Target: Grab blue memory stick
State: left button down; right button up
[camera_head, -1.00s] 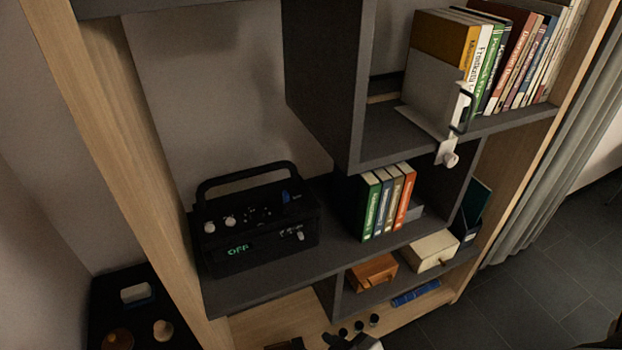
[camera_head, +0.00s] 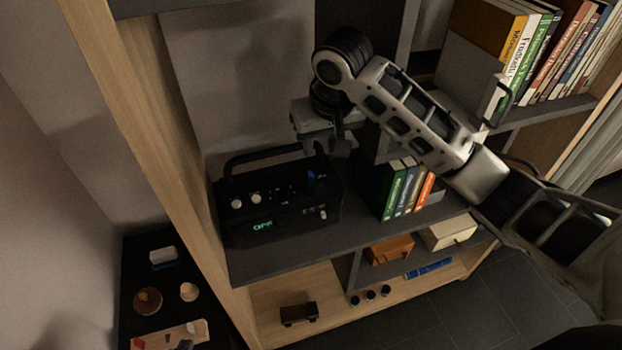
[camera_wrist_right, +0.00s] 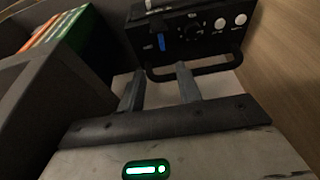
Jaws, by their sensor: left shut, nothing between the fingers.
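The blue memory stick (camera_head: 311,175) stands on the top right of a black device (camera_head: 262,228) with a handle. In the right wrist view the stick (camera_wrist_right: 161,43) is a small upright blue piece on the device (camera_wrist_right: 195,35). My right gripper (camera_head: 325,148) hangs just above and behind the stick in the head view. In the right wrist view its fingers (camera_wrist_right: 160,85) are apart and empty, with the handle between them and the stick.
Several books (camera_head: 405,190) stand right of the device. The upper compartment's dark side wall is close to my right arm. The wooden shelf post (camera_head: 165,170) is on the left. A low black table (camera_head: 135,270) with small items stands at the lower left.

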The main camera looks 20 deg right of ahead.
send_over(311, 174)
jog(key=s, duration=0.2)
jog(key=f, duration=0.3)
jog(key=d+f, duration=0.1)
jog(key=f, duration=0.1)
jog(key=shift+w+f, duration=0.1)
jog(key=shift+f, duration=0.25)
jog(key=shift+a+x, duration=0.25)
jog(key=shift+x, duration=1.1)
jog(key=shift+a+x, duration=0.2)
jog(key=shift+x, duration=1.15)
grip_shut()
